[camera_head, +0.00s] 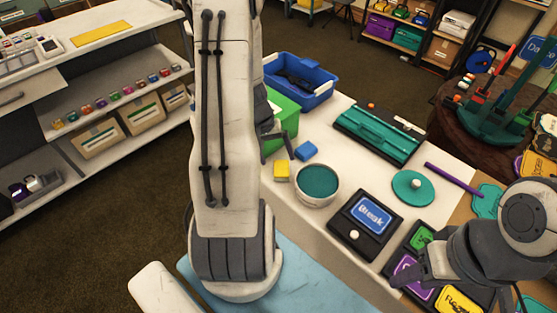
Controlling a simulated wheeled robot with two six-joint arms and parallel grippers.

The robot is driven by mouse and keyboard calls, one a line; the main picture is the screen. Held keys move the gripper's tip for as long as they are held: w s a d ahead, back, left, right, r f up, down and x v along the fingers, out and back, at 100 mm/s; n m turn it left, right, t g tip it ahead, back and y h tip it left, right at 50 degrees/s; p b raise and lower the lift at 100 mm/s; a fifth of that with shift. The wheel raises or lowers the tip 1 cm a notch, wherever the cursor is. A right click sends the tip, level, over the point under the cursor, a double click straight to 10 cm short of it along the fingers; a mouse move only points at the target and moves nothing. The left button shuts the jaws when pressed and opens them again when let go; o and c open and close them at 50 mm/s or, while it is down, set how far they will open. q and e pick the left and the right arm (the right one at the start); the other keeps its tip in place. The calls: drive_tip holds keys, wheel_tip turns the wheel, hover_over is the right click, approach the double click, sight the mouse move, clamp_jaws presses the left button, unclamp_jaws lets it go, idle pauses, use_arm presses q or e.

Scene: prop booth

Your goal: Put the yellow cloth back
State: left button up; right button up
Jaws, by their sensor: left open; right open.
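A flat yellow cloth (100,34) lies on the top of the white shelf unit at the upper left, clear of both grippers. My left arm fills the middle of the view and hides much behind it. My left gripper (278,140) shows only in part at the arm's right edge, near the green box (284,112); it is open, and I see nothing held in it. My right gripper (445,283) is open at the lower right, over the dark tray of coloured cards (412,240), with no cloth in it.
Carpet (120,205) lies open between table and shelves.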

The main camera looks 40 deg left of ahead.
use_arm(q)
drive_tip(key=v, duration=0.8)
drive_tip(key=d+r+m+g, duration=0.1)
drive_tip(key=d+r+m, duration=0.3)
drive_tip(key=d, duration=0.7)
drive_tip(key=d+r+m+g, duration=0.1)
drive_tip(key=d+r+m, duration=0.25)
drive_tip(key=d, duration=0.75)
drive_tip(key=s+d+r+m+y, duration=0.1)
drive_tip(key=s+d+r+m, duration=0.2)
drive_tip(key=s+d+m, duration=0.5)
drive_tip(key=s+d, duration=0.4)
drive_tip(key=s, duration=0.2)
drive_tip(key=shift+p, duration=0.4)
drive_tip(key=shift+r, duration=0.1)
drive_tip(key=shift+s+r+p, duration=0.1)
drive_tip(key=shift+r+p, duration=0.6)
